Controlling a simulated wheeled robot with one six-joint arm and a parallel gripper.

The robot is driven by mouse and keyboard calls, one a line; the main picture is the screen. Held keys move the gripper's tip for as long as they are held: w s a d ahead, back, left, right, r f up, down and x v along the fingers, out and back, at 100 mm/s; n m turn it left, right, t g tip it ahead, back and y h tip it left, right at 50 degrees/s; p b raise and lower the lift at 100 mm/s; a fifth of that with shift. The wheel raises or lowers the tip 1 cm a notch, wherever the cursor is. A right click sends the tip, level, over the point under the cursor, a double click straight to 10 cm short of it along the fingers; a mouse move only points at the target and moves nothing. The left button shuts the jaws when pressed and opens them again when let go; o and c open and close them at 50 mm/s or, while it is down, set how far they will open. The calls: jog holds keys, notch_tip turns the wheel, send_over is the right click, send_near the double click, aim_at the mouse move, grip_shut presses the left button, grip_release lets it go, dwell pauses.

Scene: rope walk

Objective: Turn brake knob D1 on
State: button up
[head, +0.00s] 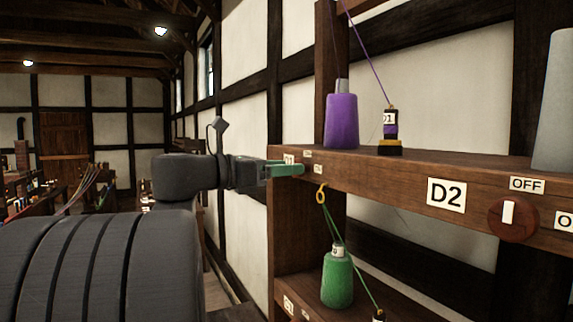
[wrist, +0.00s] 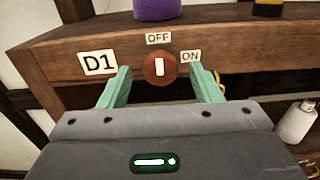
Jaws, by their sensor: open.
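The brake knob D1 (wrist: 160,70) is a round red-brown wooden knob with a white bar. It sits on the front of the wooden shelf edge, right of the D1 label (wrist: 98,62). The bar stands upright, pointing at the OFF label (wrist: 158,38); the ON label (wrist: 190,56) is to its upper right. My gripper (wrist: 158,84) is open, with one green finger on each side of the knob and gaps between them. In the head view my gripper (head: 288,169) is at the shelf's left end and hides the knob.
The shelf (head: 400,170) carries a purple cone (head: 342,121) and a small purple spool (head: 390,128). A second knob (head: 513,218) beside the D2 label (head: 446,194) is to the right. A green cone (head: 337,279) stands below, with a yellow ring (head: 321,194) above it.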

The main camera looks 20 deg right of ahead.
jog(key=shift+d, duration=0.65)
jog(key=shift+c, duration=0.5)
jog(key=c, duration=0.9)
jog(key=shift+o, duration=0.2)
jog(key=shift+m, duration=0.3)
jog(key=shift+s+f+m+b, duration=0.15)
jog(key=shift+m+b, duration=2.6)
jog(key=shift+m, duration=1.55)
jog(key=shift+f+m+b, duration=0.15)
jog(key=shift+m+b, duration=2.6)
jog(key=shift+m, duration=1.55)
